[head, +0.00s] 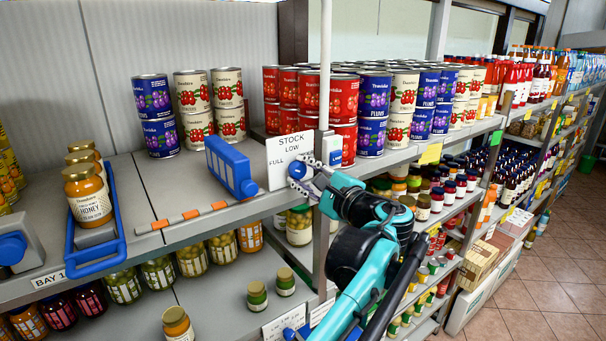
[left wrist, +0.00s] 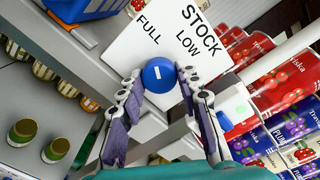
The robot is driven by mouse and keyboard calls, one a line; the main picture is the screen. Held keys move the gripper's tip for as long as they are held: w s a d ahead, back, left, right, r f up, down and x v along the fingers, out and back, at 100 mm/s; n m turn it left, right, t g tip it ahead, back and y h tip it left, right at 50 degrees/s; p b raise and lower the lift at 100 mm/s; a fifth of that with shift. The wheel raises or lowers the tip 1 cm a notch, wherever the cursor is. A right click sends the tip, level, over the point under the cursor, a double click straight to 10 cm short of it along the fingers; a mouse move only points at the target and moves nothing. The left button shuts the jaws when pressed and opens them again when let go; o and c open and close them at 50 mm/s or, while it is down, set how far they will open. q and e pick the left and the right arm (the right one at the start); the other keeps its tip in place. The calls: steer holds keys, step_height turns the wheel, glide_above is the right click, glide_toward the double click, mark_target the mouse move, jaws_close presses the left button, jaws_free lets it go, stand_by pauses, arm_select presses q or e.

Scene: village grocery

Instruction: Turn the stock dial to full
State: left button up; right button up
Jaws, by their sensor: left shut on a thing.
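The stock dial is a round blue knob (left wrist: 158,75) with a short white mark, below a white sign (left wrist: 150,42) reading STOCK, FULL and LOW. In the left wrist view the mark stands near upright, but its exact setting is hard to tell. In the head view the knob (head: 296,169) is partly hidden by my left gripper (head: 308,180), and the sign (head: 290,157) stands behind it. In the left wrist view my left gripper (left wrist: 160,84) has its two fingers shut on the knob's sides. My right gripper is not in view.
A white box with a green spot (left wrist: 235,104) sits close beside the gripper. A blue block-shaped object (head: 231,167) and stacked cans (head: 343,105) stand on the shelf nearby. A blue tray (head: 95,235) holds honey jars. A thin white post (head: 325,60) rises by the dial.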

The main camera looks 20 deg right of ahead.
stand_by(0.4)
arm_select(q)
steer(key=o, duration=1.1)
steer(key=shift+o, duration=0.2)
steer(key=v, duration=1.2)
